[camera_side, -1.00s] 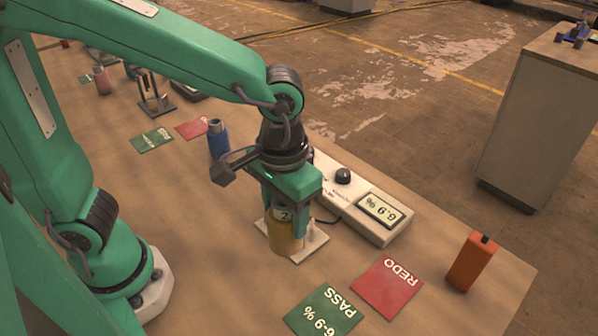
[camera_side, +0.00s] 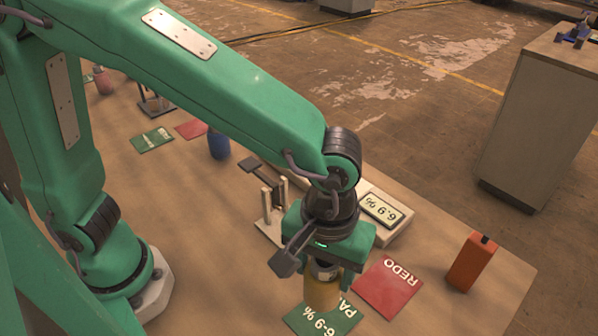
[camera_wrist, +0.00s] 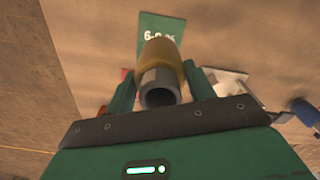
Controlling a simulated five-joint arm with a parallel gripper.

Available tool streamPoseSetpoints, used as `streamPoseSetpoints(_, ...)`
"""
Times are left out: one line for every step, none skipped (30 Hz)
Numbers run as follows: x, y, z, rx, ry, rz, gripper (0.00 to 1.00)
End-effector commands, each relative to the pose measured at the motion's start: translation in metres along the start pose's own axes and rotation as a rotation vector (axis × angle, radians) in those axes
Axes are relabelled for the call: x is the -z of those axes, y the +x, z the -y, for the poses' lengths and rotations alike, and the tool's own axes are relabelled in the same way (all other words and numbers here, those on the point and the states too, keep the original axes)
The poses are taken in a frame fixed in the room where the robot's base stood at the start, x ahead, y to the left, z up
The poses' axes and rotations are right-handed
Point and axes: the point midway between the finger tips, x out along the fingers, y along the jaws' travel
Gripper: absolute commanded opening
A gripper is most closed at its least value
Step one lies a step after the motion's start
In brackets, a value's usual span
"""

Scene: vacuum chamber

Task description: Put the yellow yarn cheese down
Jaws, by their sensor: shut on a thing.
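The red REDO card (camera_side: 388,287) lies bare just right of my gripper.
A meter (camera_side: 383,210) reading 6.9 % and a pale stand with pegs (camera_side: 268,230) are behind my gripper. An orange device (camera_side: 470,262) stands to the right near the table edge.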

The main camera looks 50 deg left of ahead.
Motion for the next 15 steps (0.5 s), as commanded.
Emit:
streamPoseSetpoints(-0.001,0.0,-0.001,0.0,-0.002,0.0,0.25)
streamPoseSetpoints(-0.001,0.0,-0.001,0.0,-0.003,0.0,0.25)
streamPoseSetpoints(-0.001,0.0,-0.001,0.0,-0.004,0.0,0.25)
streamPoseSetpoints(-0.001,0.001,-0.001,0.0,-0.004,0.0,0.25)
streamPoseSetpoints(-0.001,0.002,-0.001,0.0,-0.004,0.0,0.25)
streamPoseSetpoints(-0.001,0.003,-0.001,0.001,-0.004,0.0,0.25)
streamPoseSetpoints(-0.001,0.005,-0.001,0.002,-0.004,0.001,0.25)
streamPoseSetpoints(-0.001,0.007,-0.001,0.003,-0.004,0.001,0.25)
streamPoseSetpoints(-0.001,0.011,-0.001,0.002,-0.004,0.001,0.25)
streamPoseSetpoints(-0.001,0.014,-0.001,0.002,-0.004,0.001,0.25)
streamPoseSetpoints(-0.001,0.018,-0.001,0.003,-0.004,0.001,0.25)
streamPoseSetpoints(-0.001,0.023,-0.001,0.003,-0.003,0.001,0.25)
streamPoseSetpoints(-0.001,0.026,0.0,0.003,-0.003,0.001,0.25)
streamPoseSetpoints(-0.001,0.03,0.0,0.004,-0.003,0.001,0.25)
streamPoseSetpoints(-0.001,0.034,0.0,0.002,-0.003,0.001,0.25)
